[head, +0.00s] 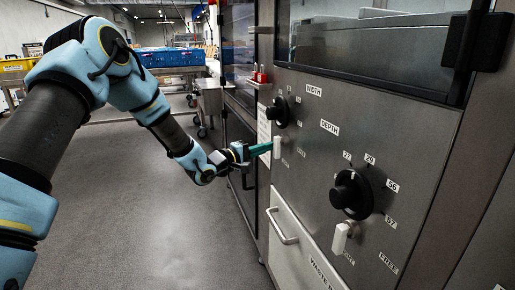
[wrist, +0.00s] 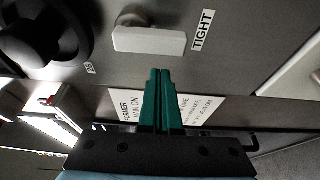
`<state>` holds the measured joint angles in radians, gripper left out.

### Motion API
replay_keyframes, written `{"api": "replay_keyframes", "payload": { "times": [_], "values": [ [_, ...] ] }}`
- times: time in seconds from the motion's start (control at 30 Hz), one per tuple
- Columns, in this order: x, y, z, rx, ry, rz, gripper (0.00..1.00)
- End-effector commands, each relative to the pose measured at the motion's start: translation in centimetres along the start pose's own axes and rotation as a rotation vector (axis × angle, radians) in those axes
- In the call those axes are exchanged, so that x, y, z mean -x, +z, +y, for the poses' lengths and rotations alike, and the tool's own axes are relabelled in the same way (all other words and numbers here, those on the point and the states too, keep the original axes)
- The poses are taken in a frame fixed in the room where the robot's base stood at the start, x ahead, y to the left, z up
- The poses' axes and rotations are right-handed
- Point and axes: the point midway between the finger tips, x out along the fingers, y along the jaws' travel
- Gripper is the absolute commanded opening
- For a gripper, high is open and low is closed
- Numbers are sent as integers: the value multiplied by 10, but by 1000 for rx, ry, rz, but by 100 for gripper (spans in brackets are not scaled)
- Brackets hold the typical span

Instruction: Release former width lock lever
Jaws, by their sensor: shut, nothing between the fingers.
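The width lock lever (head: 277,147) is a small white bar on the steel machine panel, below the upper black knob (head: 279,112) near the WIDTH label. In the head view it stands upright. In the wrist view the white lever (wrist: 150,40) shows with a TIGHT label (wrist: 202,30) at its right end. My gripper (head: 269,148) has green fingers, shut and empty, with the tips close to the lever's left side in the head view. In the wrist view the shut fingertips (wrist: 160,72) are just below the lever. I cannot tell whether they touch it.
A second black knob (head: 350,194) and white lever (head: 341,236) sit lower right, near the DEPTH and FREE labels. Below is a waste drawer with a handle (head: 282,228). The floor to the left is open.

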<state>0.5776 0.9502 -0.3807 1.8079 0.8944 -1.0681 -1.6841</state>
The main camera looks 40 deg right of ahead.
Motion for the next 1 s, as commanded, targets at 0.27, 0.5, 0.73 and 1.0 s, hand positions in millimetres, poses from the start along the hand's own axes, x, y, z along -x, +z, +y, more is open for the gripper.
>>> {"api": "replay_keyframes", "payload": {
  "times": [0.27, 0.5, 0.73, 1.0],
  "values": [
    [7, 21, 1, 1, 1, 0, 0],
    [8, 21, 0, 0, 1, 1, 0],
    [8, 21, 1, 9, -2, 1, 0],
    [9, 23, 0, 57, -19, 0, 0]
  ]
}}
